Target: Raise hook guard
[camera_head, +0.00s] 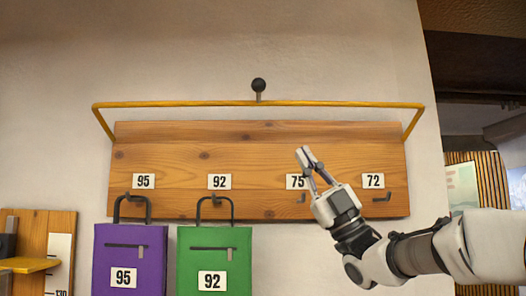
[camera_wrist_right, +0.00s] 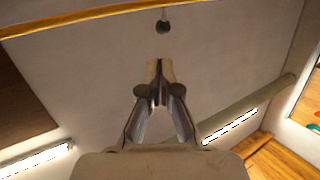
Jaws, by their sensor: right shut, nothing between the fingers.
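The hook guard is a yellow bar (camera_head: 200,104) running across the top front of a wooden hook board (camera_head: 260,150). A black ball knob (camera_head: 258,85) stands up on a short stem at the bar's middle. My right gripper (camera_head: 303,154) is shut and empty in front of the board, below the bar and right of the knob. It partly covers the label 75. In the right wrist view the shut fingertips (camera_wrist_right: 158,66) point toward the knob (camera_wrist_right: 163,27) and the yellow bar (camera_wrist_right: 100,16), apart from both. My left gripper is not in view.
A purple bag (camera_head: 130,262) hangs under label 95 and a green bag (camera_head: 214,262) under label 92. The hook under label 72 (camera_head: 382,197) is empty. A wooden stand with a scale (camera_head: 38,240) is at the lower left. The wall above the bar is clear.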

